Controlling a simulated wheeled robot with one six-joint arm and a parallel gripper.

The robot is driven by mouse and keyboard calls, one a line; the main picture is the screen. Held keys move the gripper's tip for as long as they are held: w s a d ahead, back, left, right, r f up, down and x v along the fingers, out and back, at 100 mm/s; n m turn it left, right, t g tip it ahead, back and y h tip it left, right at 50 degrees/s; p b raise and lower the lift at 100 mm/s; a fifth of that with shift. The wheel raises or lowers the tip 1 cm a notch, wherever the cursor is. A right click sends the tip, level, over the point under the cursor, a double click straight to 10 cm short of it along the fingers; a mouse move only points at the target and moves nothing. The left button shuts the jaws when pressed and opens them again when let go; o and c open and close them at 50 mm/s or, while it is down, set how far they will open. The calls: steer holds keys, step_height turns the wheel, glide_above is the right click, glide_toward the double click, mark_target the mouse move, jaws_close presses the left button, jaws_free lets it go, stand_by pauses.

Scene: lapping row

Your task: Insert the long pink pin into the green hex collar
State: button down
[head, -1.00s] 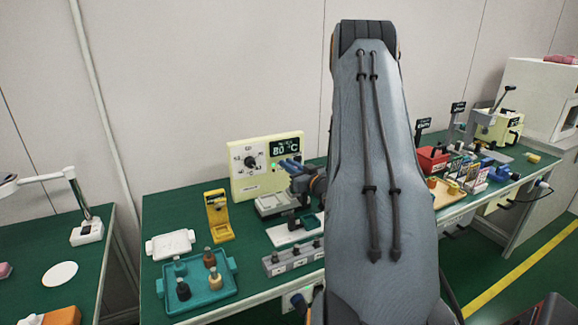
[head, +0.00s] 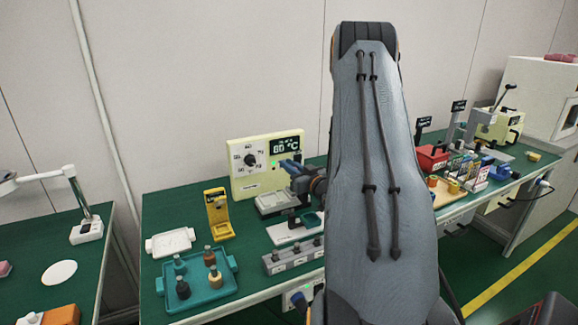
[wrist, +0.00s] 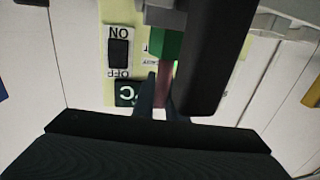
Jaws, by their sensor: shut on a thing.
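The long pink pin (wrist: 163,82) shows in the wrist view between the dark blue-grey fingers of my gripper (wrist: 162,106), which is shut on it. A green block (wrist: 166,44), which looks like the green hex collar, sits just beyond the pin in line with it. I cannot tell whether the pin touches it or has entered it. A large dark bar covers the right side of the collar. In the head view my gripper (head: 289,167) shows only as blue parts beside the cream panel; pin and collar cannot be made out there.
The cream panel (head: 240,180) with a dial and a temperature display stands behind my gripper. A yellow stand (head: 219,212), a grey block (head: 291,257) and a teal tray (head: 212,292) holding several pegs lie to the left. My arm hides the bench's middle.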

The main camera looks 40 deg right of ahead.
steer(key=shift+f+b, duration=0.5)
steer(key=shift+f, duration=0.45)
steer(key=shift+r, duration=0.2)
steer(key=shift+r+p, duration=0.75)
steer(key=shift+r, duration=0.2)
stand_by(1.1)
steer(key=shift+f+b, duration=0.5)
steer(key=shift+f, duration=0.55)
steer(key=c, duration=1.7)
jaws_free()
